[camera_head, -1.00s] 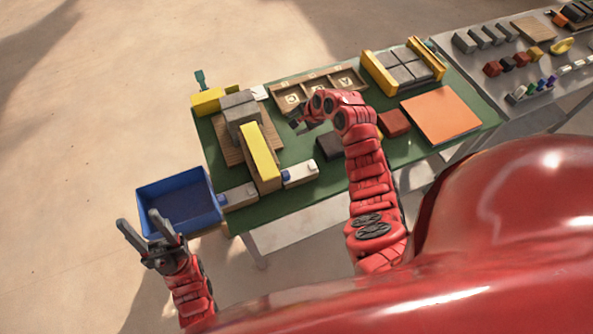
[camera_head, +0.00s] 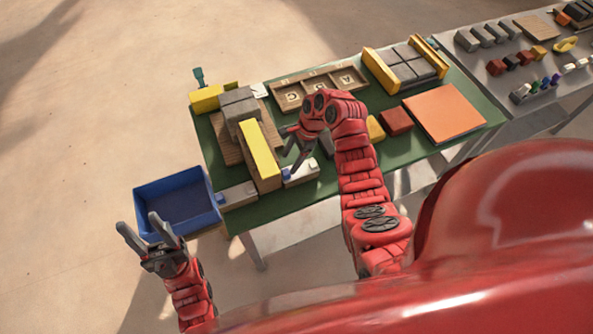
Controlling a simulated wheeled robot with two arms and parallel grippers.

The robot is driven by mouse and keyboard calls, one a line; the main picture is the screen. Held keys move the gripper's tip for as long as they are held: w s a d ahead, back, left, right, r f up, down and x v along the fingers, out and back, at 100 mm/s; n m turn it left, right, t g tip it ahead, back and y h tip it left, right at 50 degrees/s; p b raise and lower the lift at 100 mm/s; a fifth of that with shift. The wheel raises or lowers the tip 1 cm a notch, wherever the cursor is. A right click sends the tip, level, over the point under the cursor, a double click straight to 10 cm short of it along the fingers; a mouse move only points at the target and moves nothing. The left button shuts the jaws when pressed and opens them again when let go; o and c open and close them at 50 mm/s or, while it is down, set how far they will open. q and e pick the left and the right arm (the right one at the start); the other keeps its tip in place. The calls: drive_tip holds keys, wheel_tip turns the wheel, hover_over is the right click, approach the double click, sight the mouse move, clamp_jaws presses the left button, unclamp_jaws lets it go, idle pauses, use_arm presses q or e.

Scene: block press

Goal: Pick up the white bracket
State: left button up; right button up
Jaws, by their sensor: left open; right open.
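A white piece (camera_head: 304,174), which looks like the white bracket, lies at the front edge of the green table, just right of the yellow-topped press. Its exact shape is too small to tell, and part of it is hidden by my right gripper. My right gripper (camera_head: 288,156) is open and empty, its fingers pointing down beside and above the white piece. I cannot tell if they touch it. My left gripper (camera_head: 140,222) is open and empty, in front of the blue bin and off the table.
The press (camera_head: 262,158) with grey blocks (camera_head: 238,103) stands left of my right gripper. A blue bin (camera_head: 176,203) is at the table's left end.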

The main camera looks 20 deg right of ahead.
sight(286, 171)
drive_tip(key=shift+s+a+f, duration=0.1)
drive_tip(key=shift+a+f, duration=0.2)
drive_tip(key=shift+f, duration=0.2)
drive_tip(key=shift+a+f+p, duration=0.1)
drive_tip(key=shift+f+p, duration=0.25)
drive_tip(key=shift+p, duration=0.15)
drive_tip(key=x, duration=0.2)
drive_tip(key=p+x, duration=0.1)
drive_tip(key=shift+f+p, duration=0.3)
drive_tip(key=shift+f, duration=0.6)
clamp_jaws()
